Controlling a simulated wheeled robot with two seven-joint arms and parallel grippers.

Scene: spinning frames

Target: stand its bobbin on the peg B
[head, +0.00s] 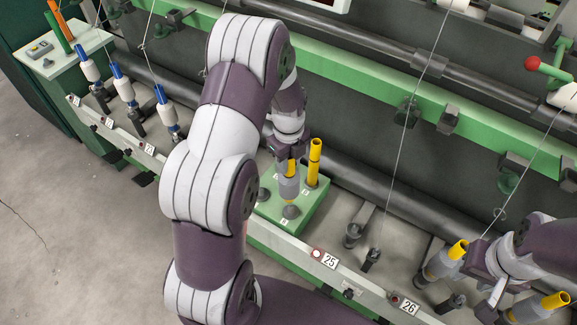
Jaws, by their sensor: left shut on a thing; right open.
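My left gripper (289,157) points down and is shut on a bobbin with a yellow tube and grey yarn (289,187). The bobbin is upright over the green peg block (312,213). Directly under it is a dark round peg base (291,212), beside a small label that looks like B; I cannot tell whether the bobbin touches it. A bare yellow tube (314,162) stands on the same block, behind and to the right. Another dark peg (264,195) is partly hidden by my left arm. My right gripper (476,262) is open, beside a grey bobbin with a yellow top (444,262).
Another yellow-topped bobbin (540,306) stands at the lower right. Blue-topped white bobbins (123,87) stand in a row at left. A rail with number plates 25 (329,261) and 26 runs along the front. Thin threads (408,120) hang from above. Grey floor lies at left.

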